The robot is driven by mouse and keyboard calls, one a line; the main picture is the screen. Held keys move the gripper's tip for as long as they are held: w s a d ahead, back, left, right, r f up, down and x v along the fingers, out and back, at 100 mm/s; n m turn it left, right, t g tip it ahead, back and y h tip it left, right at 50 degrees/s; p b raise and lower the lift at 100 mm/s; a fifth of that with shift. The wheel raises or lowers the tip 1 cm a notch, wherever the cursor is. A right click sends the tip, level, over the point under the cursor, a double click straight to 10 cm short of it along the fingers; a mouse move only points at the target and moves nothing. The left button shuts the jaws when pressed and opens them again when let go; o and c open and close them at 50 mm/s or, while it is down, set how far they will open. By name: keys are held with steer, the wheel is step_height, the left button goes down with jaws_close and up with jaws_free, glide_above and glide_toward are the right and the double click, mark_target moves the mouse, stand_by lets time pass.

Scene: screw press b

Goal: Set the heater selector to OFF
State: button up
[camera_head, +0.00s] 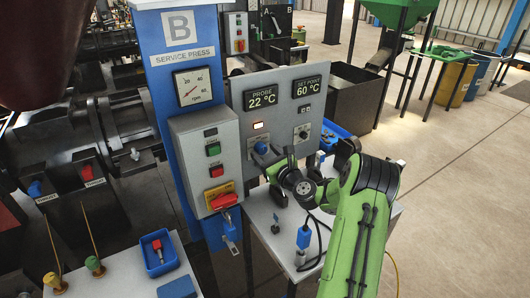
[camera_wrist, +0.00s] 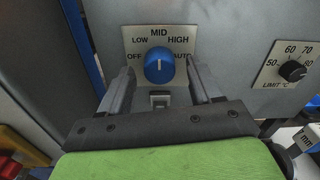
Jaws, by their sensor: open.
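The heater selector is a blue round knob (camera_wrist: 158,70) on a light label plate marked OFF, LOW, MID, HIGH and AUTO. Its white pointer line points up at MID. OFF is at the left of the plate. My gripper (camera_wrist: 160,74) is open, with one finger on each side of the knob. I see gaps between fingers and knob; whether the tips touch the plate is unclear.
A black limit dial (camera_wrist: 292,71) is right of the selector. A box with green and red buttons (camera_head: 208,150) and a red-handled switch (camera_head: 223,201) stand left of the panel on the blue column (camera_head: 150,60). Displays show probe 22 °C and set point 60 °C.

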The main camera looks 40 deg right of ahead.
steer(key=shift+w, duration=0.25)
steer(key=c, duration=1)
steer(key=shift+c, duration=0.2)
steer(key=shift+n, duration=0.3)
steer(key=n+b, duration=0.2)
steer(key=n, duration=0.1)
steer(key=shift+f+n, duration=0.1)
steer(key=shift+n, duration=0.2)
steer(key=n+b, duration=0.2)
steer(key=n, duration=0.1)
steer(key=shift+n, duration=0.3)
steer(key=n+b, duration=0.3)
steer(key=n, duration=0.1)
steer(key=shift+b, duration=0.3)
steer(key=shift+d+n+b, duration=0.1)
steer(key=shift+n+b, duration=1.35)
steer(key=shift+n, duration=0.55)
